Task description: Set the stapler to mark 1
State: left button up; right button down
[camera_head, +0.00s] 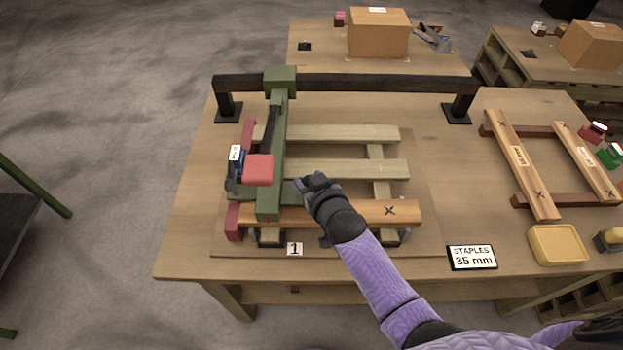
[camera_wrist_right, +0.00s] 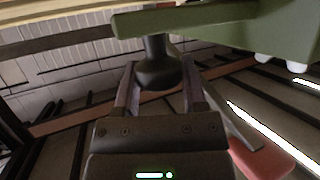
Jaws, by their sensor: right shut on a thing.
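The stapler, a green beam (camera_head: 272,150) with a red block (camera_head: 258,170) and a blue-and-white part (camera_head: 236,160) on its left side, hangs from a black rail over the left end of a wooden pallet (camera_head: 340,168). The mark 1 label (camera_head: 295,249) lies on the table edge, a little right of the beam's near end. My right gripper (camera_head: 315,183) is right of the beam, over the pallet. In the right wrist view its fingers (camera_wrist_right: 158,85) are shut on a dark knob (camera_wrist_right: 155,62) below a green part (camera_wrist_right: 210,25). My left gripper is not in view.
The black rail (camera_head: 370,83) spans the table's back on two feet. A dark X (camera_head: 390,210) marks the near board. A "STAPLES 35 mm" sign (camera_head: 472,257), a yellow tray (camera_head: 557,245) and a second wooden frame (camera_head: 522,160) are at right. The table's front left is bare.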

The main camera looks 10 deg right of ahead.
jog(key=shift+c, duration=0.7)
grip_release()
jog(key=shift+s+r, duration=0.1)
jog(key=shift+s, duration=0.05)
jog(key=p+v, duration=0.3)
jog(key=v, duration=0.6)
jog(key=shift+s+p, duration=0.3)
jog(key=shift+p, duration=0.1)
jog(key=shift+r, duration=0.1)
